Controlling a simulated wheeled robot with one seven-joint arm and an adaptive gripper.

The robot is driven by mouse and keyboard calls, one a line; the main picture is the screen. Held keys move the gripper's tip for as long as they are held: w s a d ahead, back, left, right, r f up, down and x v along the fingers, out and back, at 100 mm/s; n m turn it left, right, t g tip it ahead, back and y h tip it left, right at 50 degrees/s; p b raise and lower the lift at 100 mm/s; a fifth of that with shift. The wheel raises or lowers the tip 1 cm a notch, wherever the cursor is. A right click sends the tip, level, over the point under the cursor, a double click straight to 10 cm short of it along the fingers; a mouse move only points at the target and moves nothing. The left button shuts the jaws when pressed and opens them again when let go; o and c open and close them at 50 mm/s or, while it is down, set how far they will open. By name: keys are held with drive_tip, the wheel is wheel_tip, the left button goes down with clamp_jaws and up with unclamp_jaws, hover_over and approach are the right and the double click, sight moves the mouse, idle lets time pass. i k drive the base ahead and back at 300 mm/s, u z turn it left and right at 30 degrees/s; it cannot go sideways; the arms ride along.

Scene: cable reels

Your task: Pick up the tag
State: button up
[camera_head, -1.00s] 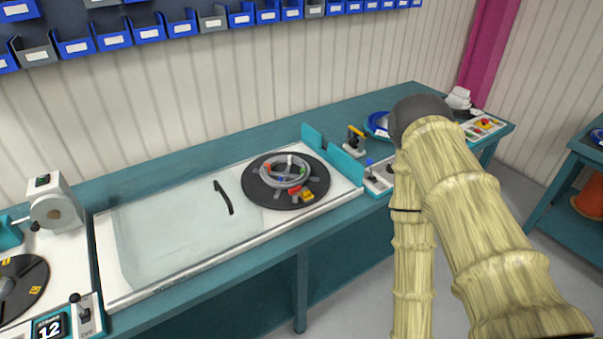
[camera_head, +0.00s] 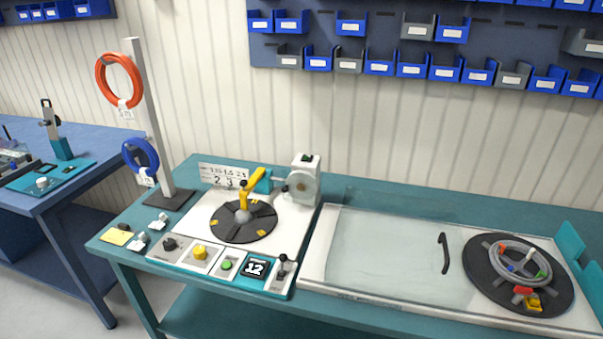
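Two small white items that look like tags lie on the left end of the teal bench: one white piece (camera_head: 158,222) and another white piece (camera_head: 140,241) nearer the front edge. Both are too small to read. White labels also hang on the coils: a label (camera_head: 125,114) under the orange coil (camera_head: 106,70) and a label (camera_head: 147,178) under the blue coil (camera_head: 141,152). I cannot tell which of these is the task's tag. My gripper is not in view.
A grey post (camera_head: 148,120) carries both coils. A winding station (camera_head: 244,220) with a control panel stands to its right. A coil lies on a turntable (camera_head: 480,290) at the far right. A yellow pad (camera_head: 117,236) lies near the left edge. The glassy panel (camera_head: 385,255) is mostly clear.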

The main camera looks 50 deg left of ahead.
sight(158, 225)
drive_tip(key=u, duration=3.05)
drive_tip(key=k, duration=0.8)
drive_tip(key=u, duration=0.9)
drive_tip(key=k, duration=0.4)
drive_tip(key=u, duration=0.6)
drive_tip(key=i, duration=1.5)
drive_tip(key=z, duration=1.4)
drive_tip(key=i, duration=1)
drive_tip(key=z, duration=1)
